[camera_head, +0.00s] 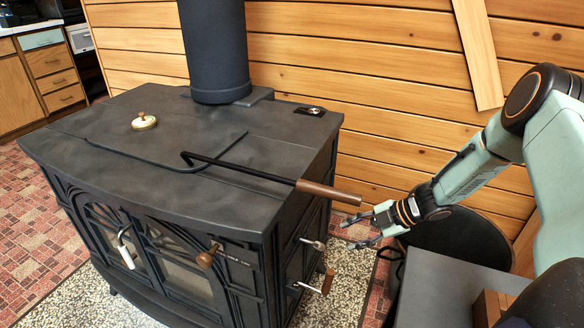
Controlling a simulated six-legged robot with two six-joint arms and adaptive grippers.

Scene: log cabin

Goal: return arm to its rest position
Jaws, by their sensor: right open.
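My right gripper (354,232) is at the right of the stove, at the end of my right arm, which comes in from the right. Its fingers point left and are apart, with nothing seen between them. A black poker with a hooked tip and a wooden handle (328,191) lies across the right part of the black stove (95,180). The handle sticks out past the stove's right edge, and its end is just above and left of the gripper in the picture; I cannot tell the exact gap. My left gripper is not in view.
The stovepipe (215,50) rises at the back of the stove. Handles stick out on the stove's right side. A grey surface (440,285) lies below my right arm. A plank wall (370,90) stands behind.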

